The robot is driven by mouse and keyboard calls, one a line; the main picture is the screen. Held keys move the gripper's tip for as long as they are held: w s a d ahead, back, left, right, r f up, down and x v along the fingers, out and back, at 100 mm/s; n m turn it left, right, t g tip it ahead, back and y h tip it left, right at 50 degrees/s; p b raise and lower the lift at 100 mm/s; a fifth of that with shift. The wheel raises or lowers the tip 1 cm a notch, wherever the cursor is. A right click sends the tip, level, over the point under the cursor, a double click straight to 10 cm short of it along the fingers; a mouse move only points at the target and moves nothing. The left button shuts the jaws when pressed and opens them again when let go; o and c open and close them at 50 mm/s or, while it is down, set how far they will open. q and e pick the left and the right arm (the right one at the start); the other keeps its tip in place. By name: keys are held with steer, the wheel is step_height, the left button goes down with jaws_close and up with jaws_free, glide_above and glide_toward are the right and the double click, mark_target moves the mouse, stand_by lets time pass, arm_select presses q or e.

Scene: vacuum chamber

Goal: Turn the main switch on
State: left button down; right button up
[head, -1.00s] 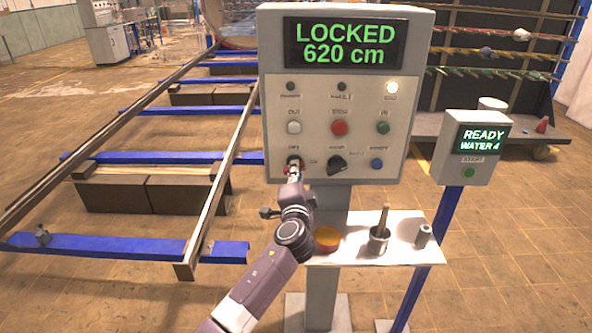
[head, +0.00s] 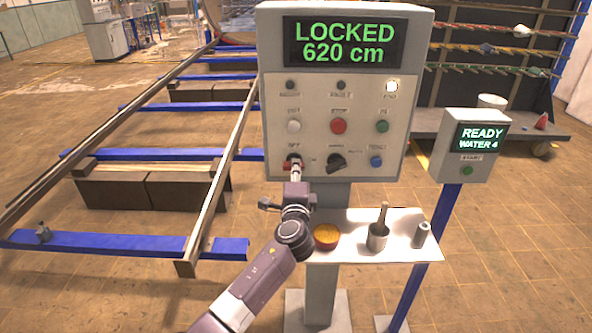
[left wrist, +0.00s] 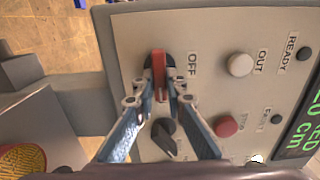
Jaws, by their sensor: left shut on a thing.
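The main switch is a red handle on a dark round base at the lower left of the control panel (head: 352,110), largely hidden by my gripper in the head view. In the left wrist view the red handle (left wrist: 160,85) lies crosswise to the panel's upright, with the label OFF above it on the panel. My left gripper (head: 295,166) is at the switch, and in the wrist view its fingers (left wrist: 159,95) are closed on both sides of the red handle. My right gripper is not in view.
A black selector knob (head: 337,161) sits right of the switch. The display reads LOCKED 620 cm. A shelf (head: 345,253) below carries an orange-yellow bowl (head: 327,237), a cup with a stick (head: 378,238) and a small cylinder (head: 422,234). A READY WATER box (head: 468,150) stands right.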

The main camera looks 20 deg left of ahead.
arm_select(q)
steer(key=shift+f, duration=0.1)
steer(key=c, duration=2)
jaws_free()
steer(key=shift+o, duration=0.2)
steer(key=v, duration=1.2)
